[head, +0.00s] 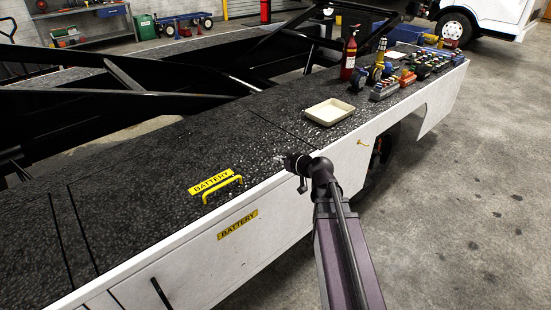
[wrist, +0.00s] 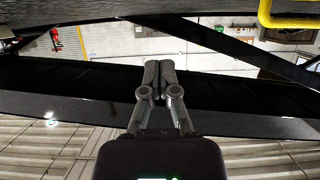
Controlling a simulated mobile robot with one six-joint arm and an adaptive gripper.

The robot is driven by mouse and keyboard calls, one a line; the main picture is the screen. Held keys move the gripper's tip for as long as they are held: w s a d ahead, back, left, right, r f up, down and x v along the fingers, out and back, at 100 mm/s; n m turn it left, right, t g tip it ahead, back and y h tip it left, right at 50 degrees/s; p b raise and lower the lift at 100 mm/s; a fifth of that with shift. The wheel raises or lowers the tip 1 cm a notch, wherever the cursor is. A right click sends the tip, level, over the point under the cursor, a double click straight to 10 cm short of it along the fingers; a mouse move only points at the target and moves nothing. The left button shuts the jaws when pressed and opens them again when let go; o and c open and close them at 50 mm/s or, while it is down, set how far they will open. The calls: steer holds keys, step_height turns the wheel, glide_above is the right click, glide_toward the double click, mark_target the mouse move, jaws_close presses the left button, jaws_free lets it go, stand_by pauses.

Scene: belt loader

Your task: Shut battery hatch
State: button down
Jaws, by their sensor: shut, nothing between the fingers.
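The battery hatch (head: 150,185) is a black textured lid in the loader's deck. It carries a yellow BATTERY label (head: 211,181) and a yellow bar handle (head: 222,188) near the deck's front edge. The lid looks flat and level with the deck around it; I cannot tell whether it is fully seated. My gripper (head: 288,163) is at the deck's front edge, right of the handle and apart from it. In the wrist view my gripper (wrist: 160,68) has its fingers together and empty. A yellow bar (wrist: 292,20) shows at the upper right there.
A cream tray (head: 330,112) lies on the deck to the right. Beyond it stand a red extinguisher (head: 349,55) and several battery-like parts (head: 385,88). A second BATTERY label (head: 238,224) marks the white side panel (head: 200,265). The concrete floor (head: 460,200) at right is clear.

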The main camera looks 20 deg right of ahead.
steer(key=s+d+f+b, duration=0.2)
steer(key=s+f+b, duration=0.2)
steer(key=s, duration=0.1)
steer(key=shift+s+d+f, duration=0.2)
steer(key=shift+d+f, duration=0.1)
steer(key=shift+f, duration=0.1)
stand_by(0.4)
steer(key=s+a+f+m+g+h, duration=0.55)
steer(key=s+a+f+g, duration=0.25)
steer(key=s+f+g, duration=0.5)
step_height(320, 180, up, 22)
steer(key=p, duration=2)
steer(key=shift+s+f+t+h, duration=0.2)
steer(key=shift+s+t+h, duration=0.15)
steer(key=shift+s+t, duration=0.05)
steer(key=shift+a, duration=0.1)
stand_by(0.6)
